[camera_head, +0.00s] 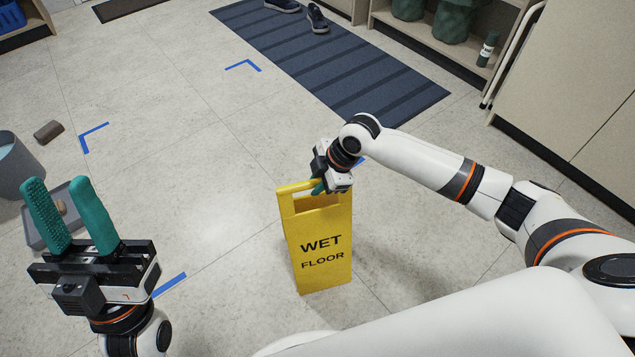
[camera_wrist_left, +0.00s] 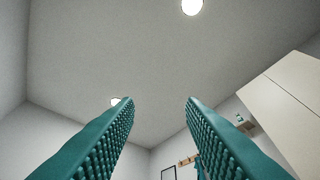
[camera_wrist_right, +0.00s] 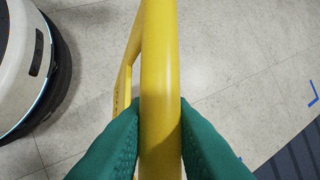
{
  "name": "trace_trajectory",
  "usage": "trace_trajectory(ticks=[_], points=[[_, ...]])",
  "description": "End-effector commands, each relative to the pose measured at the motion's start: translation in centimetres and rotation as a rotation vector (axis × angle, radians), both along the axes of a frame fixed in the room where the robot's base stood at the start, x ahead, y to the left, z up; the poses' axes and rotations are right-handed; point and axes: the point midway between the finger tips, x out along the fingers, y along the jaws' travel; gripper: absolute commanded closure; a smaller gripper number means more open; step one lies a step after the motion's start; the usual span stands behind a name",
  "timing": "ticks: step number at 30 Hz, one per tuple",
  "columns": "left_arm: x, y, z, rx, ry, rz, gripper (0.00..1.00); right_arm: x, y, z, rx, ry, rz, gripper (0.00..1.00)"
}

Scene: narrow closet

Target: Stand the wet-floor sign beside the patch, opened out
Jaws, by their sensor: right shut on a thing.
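The yellow wet-floor sign (camera_head: 325,245) is upright in the middle of the head view, its lettered panel facing me. My right gripper (camera_head: 330,186) is shut on the sign's top bar, which runs between its green fingers in the right wrist view (camera_wrist_right: 160,85). I cannot tell whether the lower edge touches the floor, or how far the panels are spread; the rear panel is mostly hidden. My left gripper (camera_head: 60,186) is open and empty, pointing up at the ceiling. No distinct wet patch shows; blue tape corners (camera_head: 93,137) mark out a floor area beyond the sign.
A dark striped mat (camera_head: 330,60) with shoes (camera_head: 317,18) lies at the back. A grey bucket (camera_head: 15,165), a tray (camera_head: 40,230) and a brown block (camera_head: 48,131) are at the left. Cabinets (camera_head: 570,85) line the right. The taped floor is clear.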

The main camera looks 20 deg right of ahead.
Motion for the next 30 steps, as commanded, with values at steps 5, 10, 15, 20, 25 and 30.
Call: trace_trajectory(ticks=[5,10,15,20,25,30], points=[[0.0,0.0,0.0,0.001,0.002,0.000,0.64,0.0,0.0,0.0,0.000,0.001,-0.001,0.64],[0.0,0.0,0.0,0.001,0.002,0.001,0.64,0.0,0.0,0.0,0.000,0.001,-0.001,0.59],[0.1,0.0,0.1,0.001,0.003,0.001,0.64,0.0,0.0,0.1,0.000,0.000,-0.001,0.59],[1.3,-0.3,-0.3,0.026,0.087,0.005,0.64,-0.2,-0.4,1.0,-0.001,-0.001,-0.001,0.59],[3.9,-0.7,-1.5,0.083,0.271,0.014,0.64,-0.5,-1.2,3.0,-0.001,-0.001,-0.002,0.59],[6.5,-1.0,-3.7,0.148,0.486,0.027,0.64,-1.0,-2.1,5.3,-0.001,-0.001,-0.001,0.59]])
